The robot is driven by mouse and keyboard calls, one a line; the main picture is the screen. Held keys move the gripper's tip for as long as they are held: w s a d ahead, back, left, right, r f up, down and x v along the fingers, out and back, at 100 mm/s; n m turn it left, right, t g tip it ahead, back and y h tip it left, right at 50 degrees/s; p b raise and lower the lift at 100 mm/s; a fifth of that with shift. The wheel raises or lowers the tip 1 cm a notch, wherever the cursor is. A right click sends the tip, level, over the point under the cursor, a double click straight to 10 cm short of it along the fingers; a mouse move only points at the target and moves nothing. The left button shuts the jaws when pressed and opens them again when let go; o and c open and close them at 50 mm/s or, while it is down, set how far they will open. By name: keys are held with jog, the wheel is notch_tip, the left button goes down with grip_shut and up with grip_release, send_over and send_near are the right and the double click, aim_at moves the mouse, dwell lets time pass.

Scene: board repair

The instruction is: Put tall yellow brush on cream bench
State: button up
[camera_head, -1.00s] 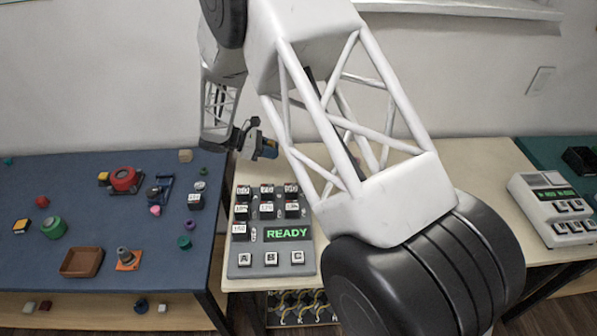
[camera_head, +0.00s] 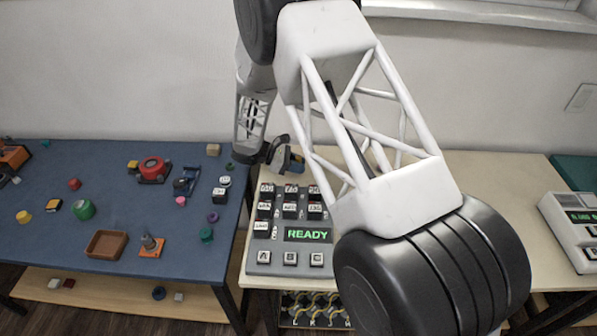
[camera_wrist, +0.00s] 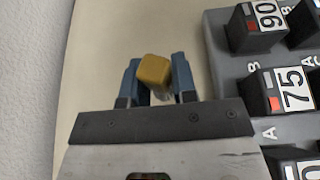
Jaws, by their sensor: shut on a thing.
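My gripper (camera_head: 294,162) is above the back left part of the cream bench (camera_head: 487,185), behind the grey panel. In the wrist view my gripper (camera_wrist: 155,82) is shut on the yellow brush (camera_wrist: 154,70), whose squarish yellow end shows between the blue fingers. The rest of the brush is mostly hidden by the gripper. The cream bench top (camera_wrist: 125,30) shows behind it. I cannot tell whether the brush touches the bench.
The grey panel (camera_head: 262,268) with numbered blocks and a READY display stands just in front of my gripper. The blue bench (camera_head: 50,240) at left holds many small items. A white device (camera_head: 570,225) stands at right. Bench surface near the wall is clear.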

jog(key=shift+f, duration=1.6)
jog(key=shift+f, duration=0.1)
jog(key=o, duration=0.9)
jog(key=shift+o, duration=0.2)
jog(key=shift+a+r, duration=0.15)
jog(key=shift+r, duration=0.05)
jog(key=v, duration=1.1)
jog(key=shift+a+r, duration=0.15)
jog(key=shift+a, duration=0.15)
